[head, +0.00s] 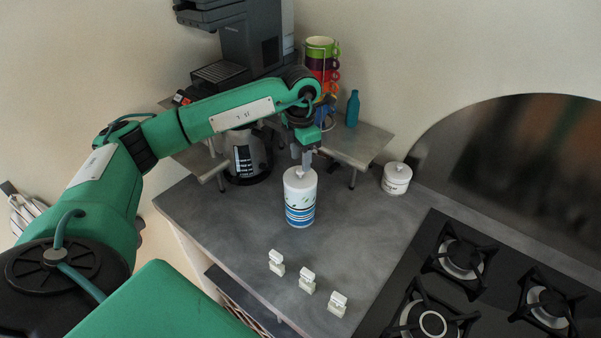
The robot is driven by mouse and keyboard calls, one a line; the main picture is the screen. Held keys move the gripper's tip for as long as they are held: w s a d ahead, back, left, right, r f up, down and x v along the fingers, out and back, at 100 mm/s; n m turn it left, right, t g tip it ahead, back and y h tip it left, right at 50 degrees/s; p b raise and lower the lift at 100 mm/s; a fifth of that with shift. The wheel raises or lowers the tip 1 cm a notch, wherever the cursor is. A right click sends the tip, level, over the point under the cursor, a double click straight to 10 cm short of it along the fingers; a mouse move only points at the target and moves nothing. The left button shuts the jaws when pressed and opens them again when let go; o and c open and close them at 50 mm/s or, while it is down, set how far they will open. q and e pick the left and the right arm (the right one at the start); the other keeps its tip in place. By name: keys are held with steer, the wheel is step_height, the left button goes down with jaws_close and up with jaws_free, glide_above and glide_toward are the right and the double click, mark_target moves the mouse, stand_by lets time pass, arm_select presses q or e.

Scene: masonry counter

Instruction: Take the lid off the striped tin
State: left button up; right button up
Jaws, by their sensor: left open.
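The striped tin (300,212) stands upright on the grey counter, white with blue bands on its lower half. Its white lid (299,179) sits on top. My left gripper (305,166) points down right at the top of the lid, with its fingers apart around or beside the lid's knob; I cannot tell which. The fingers hide part of the lid's top. My right gripper is not in view.
Several small white clips (307,281) stand in front of the tin. Behind are a small raised shelf (360,143), stacked coloured cups (321,62), a blue bottle (352,108) and a coffee machine (250,40).

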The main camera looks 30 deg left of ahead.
mark_target(300, 170)
arm_select(q)
step_height(300, 170, down, 3)
steer(key=shift+s+r+p, duration=0.1)
steer(key=shift+p, duration=0.85)
steer(key=shift+f, duration=0.6)
jaws_close()
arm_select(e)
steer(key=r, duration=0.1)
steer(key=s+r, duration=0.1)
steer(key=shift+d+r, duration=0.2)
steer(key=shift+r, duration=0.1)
